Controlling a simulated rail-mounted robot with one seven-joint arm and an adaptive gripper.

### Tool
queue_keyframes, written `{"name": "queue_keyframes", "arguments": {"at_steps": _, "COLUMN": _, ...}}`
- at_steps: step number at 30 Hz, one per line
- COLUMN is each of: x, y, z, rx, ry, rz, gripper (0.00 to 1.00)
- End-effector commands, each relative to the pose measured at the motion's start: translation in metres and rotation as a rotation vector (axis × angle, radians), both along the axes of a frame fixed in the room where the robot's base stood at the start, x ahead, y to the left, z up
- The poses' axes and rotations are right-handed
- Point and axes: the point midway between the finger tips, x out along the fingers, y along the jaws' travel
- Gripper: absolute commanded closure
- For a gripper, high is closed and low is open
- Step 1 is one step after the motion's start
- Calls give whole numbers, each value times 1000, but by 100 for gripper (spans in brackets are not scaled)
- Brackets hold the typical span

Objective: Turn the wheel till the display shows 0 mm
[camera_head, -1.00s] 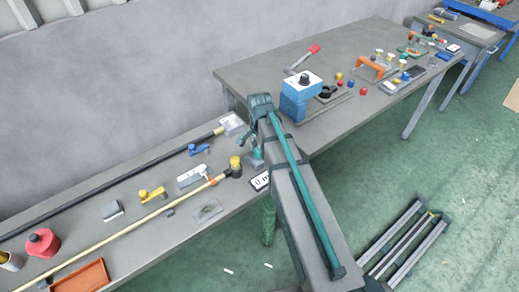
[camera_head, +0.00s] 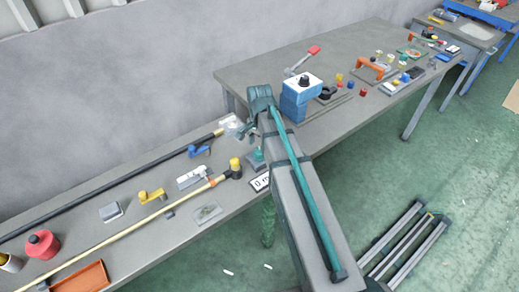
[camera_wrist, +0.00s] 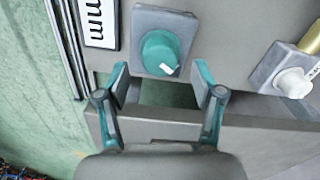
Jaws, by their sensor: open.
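The wheel is a round teal knob (camera_wrist: 160,52) with a white mark on a grey square base, at the top middle of the wrist view. In the head view the wheel (camera_head: 257,154) shows small beside my arm. The display (camera_wrist: 101,22) is a white plate left of the wheel; only "mm" shows in the wrist view. In the head view the display (camera_head: 260,182) shows a "0" and part of the unit; my arm covers its right end, and I cannot read it fully. My gripper (camera_wrist: 161,76) is open and empty, its fingertips apart from the wheel, near its lower edge in the picture.
A blue box (camera_head: 300,97) with a red-tipped lever stands on the further table.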

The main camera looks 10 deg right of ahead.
Motion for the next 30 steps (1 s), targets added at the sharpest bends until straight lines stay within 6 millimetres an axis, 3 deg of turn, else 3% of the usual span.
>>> {"name": "queue_keyframes", "arguments": {"at_steps": 9, "x": 1, "y": 0, "z": 58, "rx": -1, "ry": -3, "rz": 0, "gripper": 33}}
{"name": "queue_keyframes", "arguments": {"at_steps": 15, "x": 1, "y": 0, "z": 80, "rx": 0, "ry": -1, "rz": 0, "gripper": 33}}
{"name": "queue_keyframes", "arguments": {"at_steps": 30, "x": 0, "y": 0, "z": 85, "rx": -1, "ry": 1, "rz": 0, "gripper": 33}}
